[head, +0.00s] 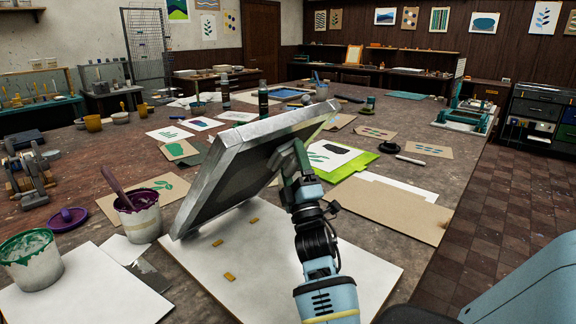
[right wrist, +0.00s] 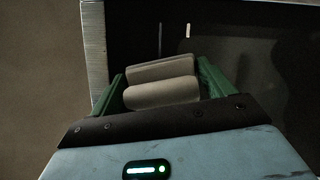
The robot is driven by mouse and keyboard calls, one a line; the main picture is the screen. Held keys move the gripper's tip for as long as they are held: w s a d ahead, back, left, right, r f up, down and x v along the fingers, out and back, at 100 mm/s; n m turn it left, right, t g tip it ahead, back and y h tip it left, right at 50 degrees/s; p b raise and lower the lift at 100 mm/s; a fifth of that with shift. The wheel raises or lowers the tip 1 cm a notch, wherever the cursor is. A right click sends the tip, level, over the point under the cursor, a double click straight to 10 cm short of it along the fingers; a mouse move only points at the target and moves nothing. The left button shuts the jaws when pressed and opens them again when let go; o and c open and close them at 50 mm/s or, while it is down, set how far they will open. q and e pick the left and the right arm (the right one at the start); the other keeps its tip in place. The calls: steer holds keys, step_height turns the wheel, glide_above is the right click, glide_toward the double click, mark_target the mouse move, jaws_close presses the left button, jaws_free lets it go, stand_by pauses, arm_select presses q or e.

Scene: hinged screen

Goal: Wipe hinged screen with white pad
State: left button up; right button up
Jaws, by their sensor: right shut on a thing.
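The hinged screen (head: 240,150) has a silver metal frame and stands raised and tilted over the table; it also fills much of the right wrist view, with its pale frame edge (right wrist: 95,50) at the upper left and its dark face beside it. My right gripper (head: 292,165) is at the screen's underside, near its right part. In the right wrist view its green fingers (right wrist: 163,88) are shut on the white pad (right wrist: 160,92), which looks grey and rolled in the shade. I cannot tell whether the pad touches the screen. My left gripper is not in view.
A white board (head: 330,265) with small yellow tabs lies under the screen. A tub of purple ink (head: 138,215) and a tub of green ink (head: 35,262) stand at the left.

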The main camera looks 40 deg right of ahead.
steer(key=shift+d, duration=0.15)
stand_by(0.8)
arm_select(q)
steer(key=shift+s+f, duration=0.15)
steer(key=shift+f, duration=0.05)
arm_select(e)
steer(key=d, duration=0.2)
steer(key=shift+w+d+r, duration=0.1)
steer(key=shift+d+r, duration=0.05)
steer(key=shift+d, duration=0.25)
